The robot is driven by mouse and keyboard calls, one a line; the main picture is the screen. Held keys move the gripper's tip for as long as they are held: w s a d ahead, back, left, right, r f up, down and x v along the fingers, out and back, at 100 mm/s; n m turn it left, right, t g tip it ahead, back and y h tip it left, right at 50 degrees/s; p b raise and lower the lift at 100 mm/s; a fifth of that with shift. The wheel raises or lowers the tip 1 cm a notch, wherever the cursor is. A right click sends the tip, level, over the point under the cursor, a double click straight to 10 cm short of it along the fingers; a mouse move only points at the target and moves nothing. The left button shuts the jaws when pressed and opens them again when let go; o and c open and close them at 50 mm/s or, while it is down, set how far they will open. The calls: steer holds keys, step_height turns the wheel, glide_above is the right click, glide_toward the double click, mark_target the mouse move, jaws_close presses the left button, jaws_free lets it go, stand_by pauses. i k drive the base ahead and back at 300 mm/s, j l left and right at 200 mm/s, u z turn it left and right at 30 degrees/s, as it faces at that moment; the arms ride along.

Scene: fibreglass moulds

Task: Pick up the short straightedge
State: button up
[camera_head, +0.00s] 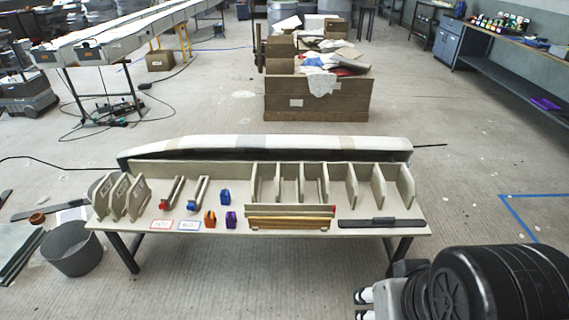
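A dark, flat bar with a raised grip in its middle (360,223) lies at the front right of the low table; it looks like a straightedge. Long, thin strips (290,222), some wood-coloured and one reddish, lie left of it near the front edge. I cannot tell for certain which piece is the short straightedge. My gripper (363,305) is at the bottom right, in front of the table and apart from everything on it. Its two pale fingertips are spread with a gap between them, and nothing shows in it. My arm hides part of the gripper.
The low table (330,231) also holds upright divider panels (290,182), red and blue handled tools (171,192), small orange, blue and purple items (210,220), and a long pale mould (270,145) behind. A grey bucket (71,250) stands left. Floor in front is clear.

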mark_target(377, 222)
steer(key=i+l, duration=0.65)
steer(key=l, duration=0.15)
steer(key=i+l, duration=0.65)
steer(key=l, duration=0.15)
